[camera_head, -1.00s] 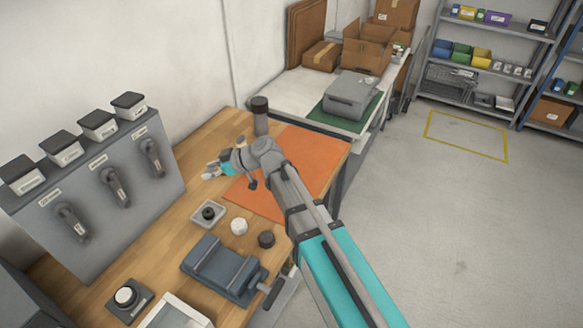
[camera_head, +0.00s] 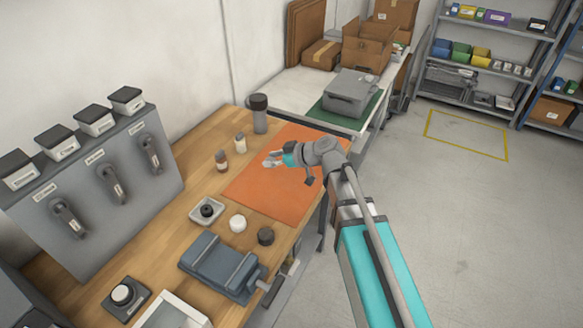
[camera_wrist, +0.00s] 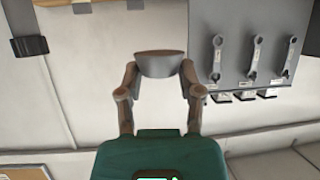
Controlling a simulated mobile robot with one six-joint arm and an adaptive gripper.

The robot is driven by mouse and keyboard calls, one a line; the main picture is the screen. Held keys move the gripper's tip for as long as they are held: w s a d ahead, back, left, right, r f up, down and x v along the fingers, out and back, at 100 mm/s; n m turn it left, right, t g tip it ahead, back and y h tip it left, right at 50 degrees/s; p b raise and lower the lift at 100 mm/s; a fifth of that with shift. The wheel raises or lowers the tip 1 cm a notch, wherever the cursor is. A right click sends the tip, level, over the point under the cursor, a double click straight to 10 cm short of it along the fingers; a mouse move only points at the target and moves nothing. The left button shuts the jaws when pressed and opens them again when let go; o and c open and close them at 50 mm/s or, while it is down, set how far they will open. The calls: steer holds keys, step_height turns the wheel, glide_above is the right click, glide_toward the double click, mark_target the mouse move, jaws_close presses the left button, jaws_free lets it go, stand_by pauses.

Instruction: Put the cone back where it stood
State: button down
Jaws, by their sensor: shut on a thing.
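The cone (camera_wrist: 160,65) shows in the wrist view as a grey tapered piece, wide at its flat top edge and narrower below. My gripper (camera_wrist: 160,78) is shut on it, with one finger at each side. In the head view my gripper (camera_head: 271,160) is over the left part of the orange mat (camera_head: 262,190) on the wooden workbench. There the cone is too small to tell apart from the fingers. I cannot tell how high it is above the mat.
A brown bottle (camera_head: 221,160) and a white bottle (camera_head: 240,143) stand left of the mat. A grey dark-capped cylinder (camera_head: 260,115) stands behind it. A small tray (camera_head: 207,210), white puck (camera_head: 238,222), black puck (camera_head: 265,236) and blue-grey vise (camera_head: 220,266) are in front.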

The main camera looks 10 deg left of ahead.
steer(key=w+d+f+m+t+b, duration=0.1)
steer(key=d, duration=0.8)
steer(key=w+d+f+m+t+h, duration=0.1)
steer(key=w+d+m+t, duration=0.1)
steer(key=d, duration=0.7)
steer(key=shift+b, duration=0.4)
steer(key=w+a+f+b, duration=0.2)
steer(key=w, duration=0.1)
steer(key=w+a+f+b, duration=0.5)
steer(key=w+f+b, duration=0.1)
steer(key=w, duration=0.1)
steer(key=shift+a+f, duration=0.15)
steer(key=shift+w+a+f+b, duration=0.3)
steer(key=shift+f+b, duration=0.1)
steer(key=shift+b, duration=0.15)
